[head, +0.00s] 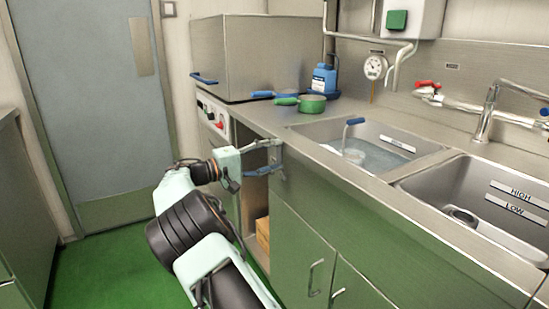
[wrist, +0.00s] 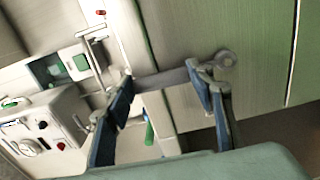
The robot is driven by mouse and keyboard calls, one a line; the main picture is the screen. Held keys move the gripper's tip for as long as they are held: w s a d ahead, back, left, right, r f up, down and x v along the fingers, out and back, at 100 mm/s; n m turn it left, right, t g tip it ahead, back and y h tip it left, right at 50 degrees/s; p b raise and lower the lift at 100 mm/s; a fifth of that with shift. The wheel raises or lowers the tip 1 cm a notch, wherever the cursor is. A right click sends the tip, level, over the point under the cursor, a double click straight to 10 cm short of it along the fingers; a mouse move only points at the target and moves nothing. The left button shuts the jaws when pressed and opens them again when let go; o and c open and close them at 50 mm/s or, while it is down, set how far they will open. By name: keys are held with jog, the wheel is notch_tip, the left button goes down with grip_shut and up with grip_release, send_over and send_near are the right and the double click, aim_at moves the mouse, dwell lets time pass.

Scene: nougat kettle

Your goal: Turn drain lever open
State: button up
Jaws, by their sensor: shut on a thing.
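The drain lever is a grey metal bar (wrist: 160,79) in the wrist view. It runs from a round pivot (wrist: 226,58) on the green cabinet front toward the left, across the space between my fingers. My gripper (wrist: 160,95) has blue-padded fingers, one at each side of this bar. It is shut on the lever, with the fingers well apart. In the head view my gripper (head: 268,158) is at the cabinet front, below the counter edge and beside the grey lever mount (head: 278,157). The fingers partly hide the lever there.
An open cabinet bay holding a brown box (head: 262,233) lies below my gripper. Green floor (head: 100,270) is free at left.

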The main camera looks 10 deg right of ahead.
dwell(0.3)
jog(key=o, duration=1.7)
jog(key=shift+a, duration=0.15)
jog(key=v, duration=1.2)
